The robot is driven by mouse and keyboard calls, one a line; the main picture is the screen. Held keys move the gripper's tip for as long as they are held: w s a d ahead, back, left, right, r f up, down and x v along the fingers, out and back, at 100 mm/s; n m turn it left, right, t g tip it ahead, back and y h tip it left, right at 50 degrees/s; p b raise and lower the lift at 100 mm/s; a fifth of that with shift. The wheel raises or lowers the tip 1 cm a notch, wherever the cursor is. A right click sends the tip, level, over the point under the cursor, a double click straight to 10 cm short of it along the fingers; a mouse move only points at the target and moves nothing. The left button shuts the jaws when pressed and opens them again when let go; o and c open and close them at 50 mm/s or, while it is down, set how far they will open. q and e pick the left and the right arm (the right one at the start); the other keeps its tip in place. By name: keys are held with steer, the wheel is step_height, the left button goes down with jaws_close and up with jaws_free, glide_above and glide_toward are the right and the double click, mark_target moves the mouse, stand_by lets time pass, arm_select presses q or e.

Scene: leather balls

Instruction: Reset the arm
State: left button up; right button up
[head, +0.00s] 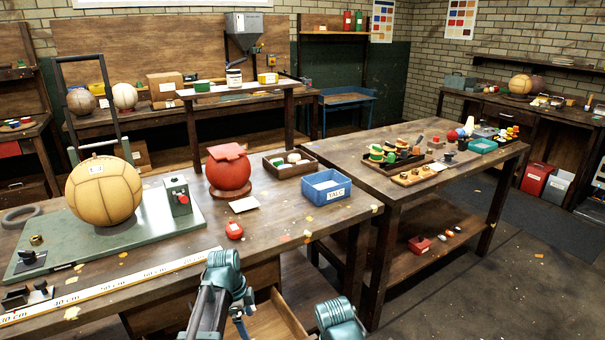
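The task names only my arms. A teal joint and dark links of one of my arms show at the bottom centre of the head view, in front of the near workbench (150,262). A second teal joint of mine shows at the bottom edge, to the right of it. I make out no gripper fingers on either arm; both grippers are out of view or hidden behind the links.
A tan leather ball (104,191) sits on a green stand. A red ball (229,172), a blue tray (326,186) and a long ruler (110,287) are on the near bench. An open drawer (270,318) lies close to my arms. Floor (470,290) is clear at lower right.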

arm_select(q)
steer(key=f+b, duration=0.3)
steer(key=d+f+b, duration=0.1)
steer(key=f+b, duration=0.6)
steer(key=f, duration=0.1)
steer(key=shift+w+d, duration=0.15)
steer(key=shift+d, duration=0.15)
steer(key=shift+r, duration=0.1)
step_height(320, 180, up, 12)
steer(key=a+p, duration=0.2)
steer(key=p, duration=1)
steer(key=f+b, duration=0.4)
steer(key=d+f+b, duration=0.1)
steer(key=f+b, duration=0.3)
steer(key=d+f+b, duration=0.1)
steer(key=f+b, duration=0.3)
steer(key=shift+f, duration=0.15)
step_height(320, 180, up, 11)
steer(key=p, duration=1)
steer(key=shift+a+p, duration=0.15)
steer(key=shift+p, duration=0.25)
